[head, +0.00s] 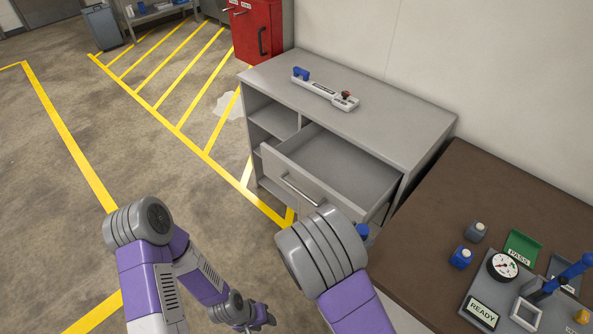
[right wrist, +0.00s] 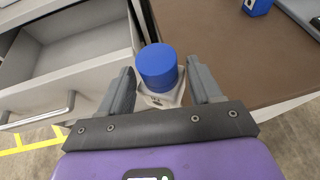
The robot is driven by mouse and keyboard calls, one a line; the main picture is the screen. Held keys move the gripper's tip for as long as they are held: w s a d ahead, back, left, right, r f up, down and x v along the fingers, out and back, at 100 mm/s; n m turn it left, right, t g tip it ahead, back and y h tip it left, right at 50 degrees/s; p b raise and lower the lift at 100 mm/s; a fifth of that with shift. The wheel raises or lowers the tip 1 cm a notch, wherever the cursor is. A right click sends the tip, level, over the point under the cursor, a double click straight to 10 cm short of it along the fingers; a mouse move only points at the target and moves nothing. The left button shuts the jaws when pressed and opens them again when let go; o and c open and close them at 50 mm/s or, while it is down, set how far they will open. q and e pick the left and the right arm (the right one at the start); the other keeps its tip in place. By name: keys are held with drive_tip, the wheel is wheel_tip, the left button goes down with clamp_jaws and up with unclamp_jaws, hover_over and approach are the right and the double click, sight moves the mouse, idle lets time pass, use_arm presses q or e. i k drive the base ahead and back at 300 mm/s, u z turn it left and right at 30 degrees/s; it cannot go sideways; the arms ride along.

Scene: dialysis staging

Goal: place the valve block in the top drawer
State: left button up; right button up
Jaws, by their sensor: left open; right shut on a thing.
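The valve block, a blue round cap on a pale base, sits between the fingers of my right gripper (right wrist: 160,72) in the right wrist view; its cap (right wrist: 157,66) faces the camera. In the head view only a bit of blue (head: 362,231) shows beside my right arm, which hides the right gripper. The top drawer (head: 335,165) of the grey cabinet is pulled out and looks empty. It also shows at upper left in the right wrist view (right wrist: 75,55), left of the held block. My left gripper (head: 268,318) is open, low at the bottom edge, away from the drawer.
A white tool with a blue clamp and dark knob (head: 325,90) lies on the cabinet top (head: 395,115). The brown table (head: 430,230) at right holds blue and grey bottles, a gauge, a PASS card and a READY panel. A red cabinet (head: 257,30) stands behind; floor at left is clear.

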sight(336, 184)
drive_tip(key=u, duration=0.9)
drive_tip(key=i, duration=2.15)
drive_tip(key=u, duration=0.7)
drive_tip(key=i, duration=0.3)
